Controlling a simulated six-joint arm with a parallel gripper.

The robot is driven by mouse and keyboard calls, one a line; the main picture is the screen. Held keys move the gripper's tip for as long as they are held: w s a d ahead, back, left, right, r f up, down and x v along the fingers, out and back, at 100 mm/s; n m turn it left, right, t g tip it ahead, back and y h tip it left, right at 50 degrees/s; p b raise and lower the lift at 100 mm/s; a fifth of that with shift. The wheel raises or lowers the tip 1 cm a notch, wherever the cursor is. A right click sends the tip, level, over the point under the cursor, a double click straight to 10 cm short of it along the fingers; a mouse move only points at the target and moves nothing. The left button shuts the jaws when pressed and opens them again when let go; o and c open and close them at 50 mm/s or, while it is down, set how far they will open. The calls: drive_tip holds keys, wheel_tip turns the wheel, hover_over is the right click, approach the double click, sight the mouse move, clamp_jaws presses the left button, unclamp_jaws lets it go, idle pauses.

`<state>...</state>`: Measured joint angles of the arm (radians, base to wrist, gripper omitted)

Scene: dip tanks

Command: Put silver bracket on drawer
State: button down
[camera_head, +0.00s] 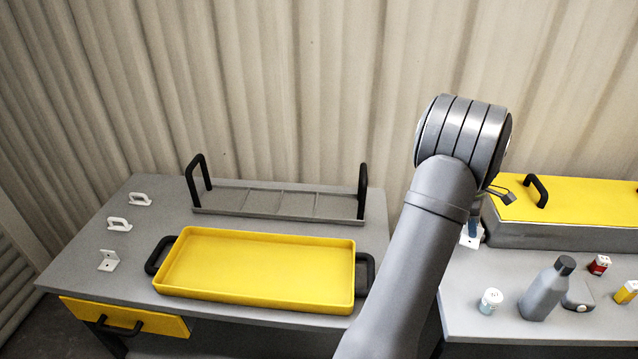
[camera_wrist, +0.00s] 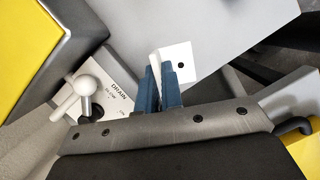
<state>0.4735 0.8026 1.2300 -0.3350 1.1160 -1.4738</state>
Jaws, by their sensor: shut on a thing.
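My gripper (camera_wrist: 164,88) has blue fingers and is shut on a pale, L-shaped bracket (camera_wrist: 181,62) with a dark hole in its plate. In the head view my gripper (camera_head: 473,226) is mostly hidden behind my arm, beside the right-hand tank, and the bracket (camera_head: 470,241) shows just below it. A yellow drawer front (camera_head: 72,309) with a black handle is under the left table's front edge, and looks shut. A similar pale bracket (camera_head: 108,261) stands on the left table above it. In the wrist view a yellow panel (camera_wrist: 306,151) with a dark handle shows at lower right; I cannot tell whether it is a drawer.
A yellow tray (camera_head: 260,268) and a grey divided rack (camera_head: 280,203) fill the left table's middle. Two white handles (camera_head: 119,224) lie at its left. A yellow-lidded tank (camera_head: 585,205), a grey bottle (camera_head: 545,292) and small containers stand right. A ball-ended drain lever (camera_wrist: 88,84) is near my fingers.

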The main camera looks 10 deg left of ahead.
drive_tip(key=w+a+m+y, duration=0.2)
drive_tip(key=a+m, duration=0.5)
drive_tip(key=a, duration=1.5)
drive_tip(key=w+a+m+g+y, duration=0.15)
drive_tip(key=a+m, duration=0.55)
drive_tip(key=a, duration=1.4)
drive_tip(key=w+a+m+t+y, duration=0.15)
drive_tip(key=a+m, duration=0.65)
drive_tip(key=a, duration=1.4)
drive_tip(key=m+t+y, duration=0.1)
drive_tip(key=m+y, duration=0.1)
drive_tip(key=m, duration=0.7)
hover_over(80, 264)
drive_tip(key=d, duration=0.1)
wheel_tip(80, 264, down, 5)
drive_tip(key=shift+d+r, duration=0.1)
drive_tip(key=shift+d, duration=0.05)
drive_tip(key=shift+f, duration=1.95)
drive_tip(key=shift+f, duration=0.1)
